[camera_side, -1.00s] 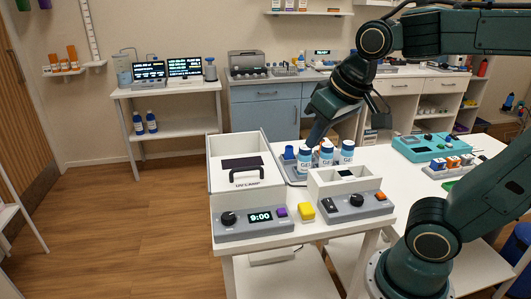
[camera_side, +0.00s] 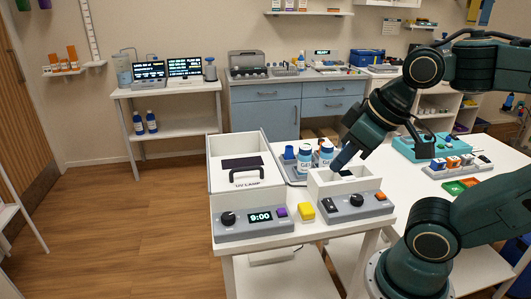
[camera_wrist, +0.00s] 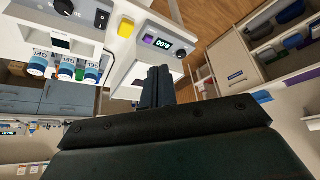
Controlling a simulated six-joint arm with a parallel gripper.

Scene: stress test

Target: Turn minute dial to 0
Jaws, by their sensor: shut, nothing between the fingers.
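A grey timer box (camera_side: 252,222) sits at the table's front left. Its display (camera_side: 260,216) reads 9:00, with a black dial (camera_side: 228,219) on its left and a purple button (camera_side: 282,212) on its right. I cannot read dial markings. The timer also shows in the wrist view, with its display (camera_wrist: 162,43) and dial (camera_wrist: 180,54) ahead of my fingers. My gripper (camera_side: 340,164) is above the back of the box on the right, apart from the timer dial. In the wrist view the fingers (camera_wrist: 157,86) are shut and empty.
An open white UV lamp bin (camera_side: 230,187) is behind the timer.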

